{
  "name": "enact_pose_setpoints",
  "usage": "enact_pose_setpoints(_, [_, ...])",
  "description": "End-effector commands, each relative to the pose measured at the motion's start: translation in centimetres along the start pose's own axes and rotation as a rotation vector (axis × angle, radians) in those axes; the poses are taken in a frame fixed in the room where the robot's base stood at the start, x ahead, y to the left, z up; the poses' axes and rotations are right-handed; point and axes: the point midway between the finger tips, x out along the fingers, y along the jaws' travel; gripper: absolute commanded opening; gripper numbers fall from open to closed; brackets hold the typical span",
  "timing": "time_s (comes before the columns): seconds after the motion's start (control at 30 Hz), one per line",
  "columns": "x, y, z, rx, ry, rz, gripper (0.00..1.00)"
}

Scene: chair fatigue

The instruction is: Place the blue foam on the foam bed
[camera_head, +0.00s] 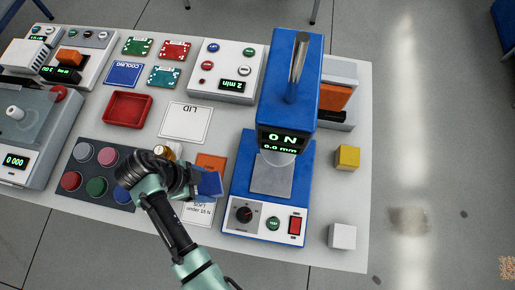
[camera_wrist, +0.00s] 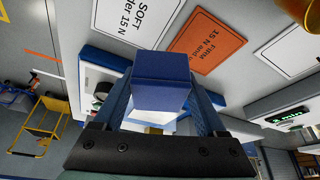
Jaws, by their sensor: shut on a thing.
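The blue foam (camera_head: 209,184) is a small blue block over the area of the SOFT and FIRM cards. My gripper (camera_head: 196,180) is shut on it. In the wrist view the blue foam (camera_wrist: 165,82) sits between the two fingers of my gripper (camera_wrist: 165,105). The likely foam bed is a grey square plate (camera_head: 271,178) on the blue press (camera_head: 235,185), to the right of the foam. The round pressing head (camera_head: 278,158) hangs over the plate's far part. The display reads 0 N and 0.0 mm.
The white SOFT card (camera_head: 199,216) and orange FIRM card (camera_head: 211,161) lie beside the press. A yellow cube (camera_head: 347,157) and white cube (camera_head: 342,236) stand to its right. The LID card (camera_head: 186,122) and red tray (camera_head: 127,109) lie further back. A dark tray of coloured discs (camera_head: 83,180) is left.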

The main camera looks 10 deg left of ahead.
Motion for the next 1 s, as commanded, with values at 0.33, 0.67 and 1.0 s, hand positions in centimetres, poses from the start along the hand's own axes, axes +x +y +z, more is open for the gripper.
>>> enact_pose_setpoints(0.33, [2.9, 0.1, -8.6, 0.007, 0.001, 0.004, 0.20])
enact_pose_setpoints(0.67, [4.6, 0.0, -12.0, 0.003, 0.001, 0.000, 0.20])
enact_pose_setpoints(1.0, [6.5, 0.0, -15.5, -0.001, 0.000, 0.001, 0.20])
